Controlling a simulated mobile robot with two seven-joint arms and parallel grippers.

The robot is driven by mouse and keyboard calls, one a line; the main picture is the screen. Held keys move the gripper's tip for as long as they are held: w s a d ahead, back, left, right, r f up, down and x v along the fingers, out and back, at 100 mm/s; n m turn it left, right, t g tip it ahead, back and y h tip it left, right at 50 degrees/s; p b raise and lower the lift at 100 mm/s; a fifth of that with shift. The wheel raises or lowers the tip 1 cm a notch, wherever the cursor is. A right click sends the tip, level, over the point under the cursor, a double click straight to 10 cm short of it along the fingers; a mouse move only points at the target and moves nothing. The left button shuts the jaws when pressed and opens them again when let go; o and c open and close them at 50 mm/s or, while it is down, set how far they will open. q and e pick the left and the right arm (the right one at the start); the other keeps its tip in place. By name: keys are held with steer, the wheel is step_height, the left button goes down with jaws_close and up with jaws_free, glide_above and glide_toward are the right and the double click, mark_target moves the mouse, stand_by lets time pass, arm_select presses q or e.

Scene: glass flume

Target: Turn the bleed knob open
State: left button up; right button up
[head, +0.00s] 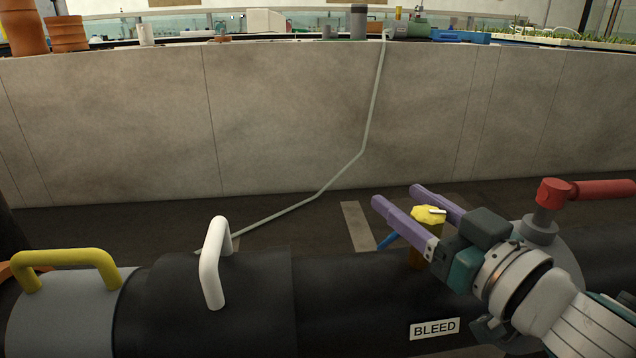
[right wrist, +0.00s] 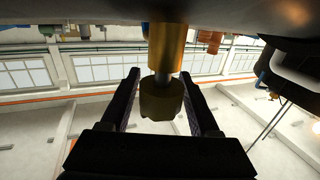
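The bleed knob (head: 427,214) is yellow and lobed, with a small white mark on its top pointing to the right. It stands on a brass-coloured stem on the black pipe (head: 350,300), behind the BLEED label (head: 434,328). My right gripper (head: 396,197) has its two purple fingers spread, one on each side of the knob. In the right wrist view the knob (right wrist: 160,101) sits between the dark fingers of the gripper (right wrist: 160,78), with a gap showing on both sides. My left gripper is in neither view.
A red lever handle (head: 595,190) stands right of my right gripper. A white handle (head: 212,262) and a yellow handle (head: 75,258) rise from the pipe at the left. A blue lever (head: 389,240) shows beside the stem. A pale concrete wall (head: 280,120) stands behind.

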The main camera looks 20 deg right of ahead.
mark_target(443, 224)
jaws_close()
steer(key=shift+a+n+g+y+p, duration=0.15)
steer(key=shift+n+g+y+p, duration=0.25)
steer(key=shift+n+y, duration=0.75)
steer(key=shift+s+a+n+y, duration=0.1)
steer(key=shift+a+n+y, duration=0.1)
steer(key=shift+y, duration=0.4)
steer(key=shift+a+n+y, duration=0.1)
steer(key=shift+n+y, duration=0.05)
steer(key=shift+y, duration=0.4)
steer(key=shift+o, duration=1.5)
jaws_free()
steer(key=p+v, duration=0.1)
steer(key=v, duration=0.9)
steer(key=shift+d+r+p, duration=0.1)
steer(key=shift+r+p, duration=0.05)
steer(key=shift+p, duration=0.15)
